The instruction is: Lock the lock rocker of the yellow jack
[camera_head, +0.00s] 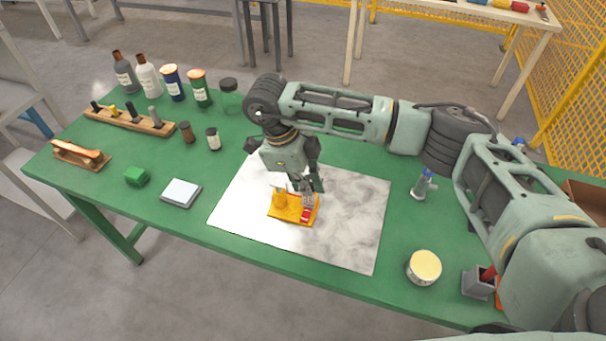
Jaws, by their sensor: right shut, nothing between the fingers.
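The yellow jack (286,213) sits on the grey-and-white mat (353,220) on the green table. A small red-and-white part, which looks like the lock rocker (307,213), is at its right side. My right gripper (311,188) comes down from above with its fingers shut and empty. Its fingertips are right over the rocker's upper end; I cannot tell whether they touch it. The gripper hides part of the jack's back side. I cannot make out the rocker's position. My left gripper is not in view.
Several bottles and jars (172,83) stand at the back left, near a wooden rack (130,120). A round tin (424,267) and a grey holder (478,283) are at the right.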

